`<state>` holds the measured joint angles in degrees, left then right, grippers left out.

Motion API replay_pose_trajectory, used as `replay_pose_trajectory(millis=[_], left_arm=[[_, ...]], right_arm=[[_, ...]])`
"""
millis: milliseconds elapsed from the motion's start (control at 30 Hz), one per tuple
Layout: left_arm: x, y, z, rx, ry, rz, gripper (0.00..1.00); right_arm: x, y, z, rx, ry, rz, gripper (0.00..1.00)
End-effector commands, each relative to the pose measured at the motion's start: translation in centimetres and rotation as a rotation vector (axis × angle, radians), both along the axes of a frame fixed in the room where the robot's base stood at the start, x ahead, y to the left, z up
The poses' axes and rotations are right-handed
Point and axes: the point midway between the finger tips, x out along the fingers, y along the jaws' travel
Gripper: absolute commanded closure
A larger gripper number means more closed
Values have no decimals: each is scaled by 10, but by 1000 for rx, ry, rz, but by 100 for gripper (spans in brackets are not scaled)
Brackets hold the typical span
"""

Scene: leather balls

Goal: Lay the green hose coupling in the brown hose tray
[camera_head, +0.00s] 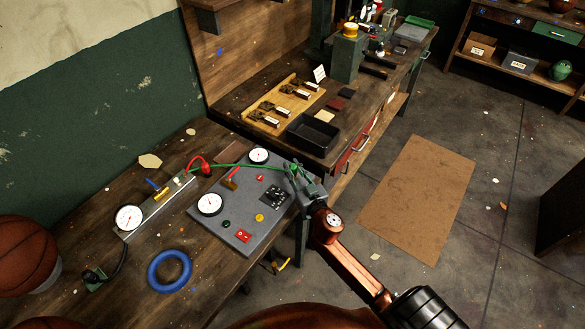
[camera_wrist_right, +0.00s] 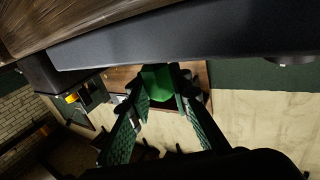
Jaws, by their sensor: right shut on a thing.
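My right gripper (camera_head: 299,177) is at the right edge of the grey gauge panel (camera_head: 232,236), shut on the green hose coupling (camera_head: 293,169). In the right wrist view the coupling (camera_wrist_right: 157,82) sits between the two fingers and partly hides what is behind it. A thin green hose (camera_head: 240,165) runs left from the coupling, above the panel, toward a red hose bend. I cannot make out a clearly brown hose tray; a dark, empty open tray (camera_head: 314,135) stands on the far bench behind my gripper. My left gripper is not in view.
A gauge on a metal strip (camera_head: 128,218), a red hose bend (camera_head: 199,163) and a blue ring (camera_head: 170,271) are on the near bench. A wooden board (camera_head: 285,103) with clamps lies left of the dark tray. A basketball (camera_head: 26,255) stands at the left.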

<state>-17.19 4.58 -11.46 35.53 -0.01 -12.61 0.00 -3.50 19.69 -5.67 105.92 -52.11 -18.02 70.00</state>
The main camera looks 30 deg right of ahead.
Motion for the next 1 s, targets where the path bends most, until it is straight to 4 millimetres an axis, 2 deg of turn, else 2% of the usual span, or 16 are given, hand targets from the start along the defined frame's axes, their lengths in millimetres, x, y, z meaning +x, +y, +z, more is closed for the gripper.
replay_pose_trajectory(millis=[67, 100, 333, 767, 1000], left_arm=[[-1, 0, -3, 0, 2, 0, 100], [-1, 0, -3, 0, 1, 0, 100], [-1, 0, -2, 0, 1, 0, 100], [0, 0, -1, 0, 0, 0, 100], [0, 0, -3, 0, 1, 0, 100]], right_arm=[[0, 0, -7, 3, 5, 0, 100], [0, 0, -6, 2, 5, 0, 79], [0, 0, -5, 2, 4, 0, 64], [0, 0, -2, -3, 4, 2, 64], [-46, 5, -8, 8, 6, -3, 64]])
